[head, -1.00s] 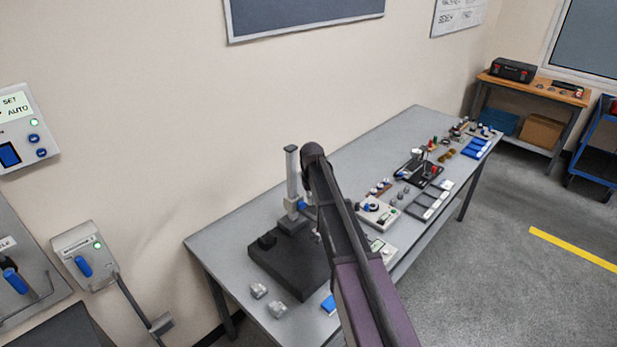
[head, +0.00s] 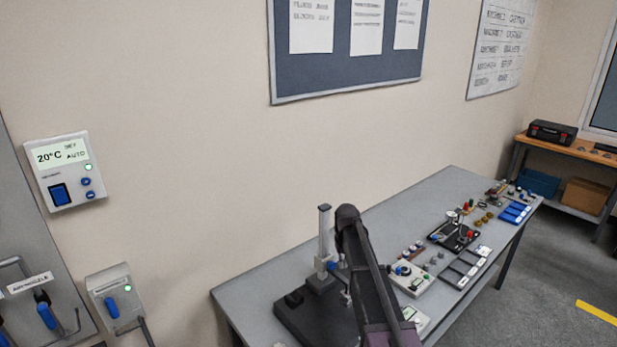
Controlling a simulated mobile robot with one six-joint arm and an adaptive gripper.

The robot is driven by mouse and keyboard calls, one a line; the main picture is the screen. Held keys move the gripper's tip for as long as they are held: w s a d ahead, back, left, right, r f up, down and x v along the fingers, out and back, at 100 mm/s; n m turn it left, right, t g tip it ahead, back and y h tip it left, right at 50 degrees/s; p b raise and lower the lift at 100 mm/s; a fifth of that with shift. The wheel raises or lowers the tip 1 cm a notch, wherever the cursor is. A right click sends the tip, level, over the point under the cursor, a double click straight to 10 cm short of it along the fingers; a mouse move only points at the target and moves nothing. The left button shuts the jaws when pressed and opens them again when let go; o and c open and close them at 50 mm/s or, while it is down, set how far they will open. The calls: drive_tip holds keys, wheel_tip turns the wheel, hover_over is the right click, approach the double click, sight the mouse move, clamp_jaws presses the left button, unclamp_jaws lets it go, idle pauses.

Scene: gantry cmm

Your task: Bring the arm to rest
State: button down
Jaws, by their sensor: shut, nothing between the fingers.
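My arm (head: 370,273) shows in the head view as a dark link rising from the bottom centre, with a purple part at its lower end. It stands in front of the long grey table (head: 262,290) and hides part of it. My gripper is not visible in this view. A height stand (head: 324,236) with a dark base plate is on the table just left of the arm; I cannot tell the gap between them.
A thermostat panel (head: 62,170) reading 20°C and a switch box (head: 116,300) are on the left wall. Gauges and trays (head: 465,268) lie along the table to the right. A wooden bench (head: 570,150) stands far right. Grey floor (head: 535,300) is open at the right.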

drive_tip(key=s+f+b, duration=0.3)
drive_tip(key=s, duration=1)
drive_tip(key=s+f+m+b, duration=0.1)
drive_tip(key=s+f+b, duration=0.2)
drive_tip(key=s, duration=1.1)
drive_tip(key=shift+f+b, duration=0.4)
drive_tip(key=shift+f, duration=0.2)
drive_tip(key=shift+d, duration=0.1)
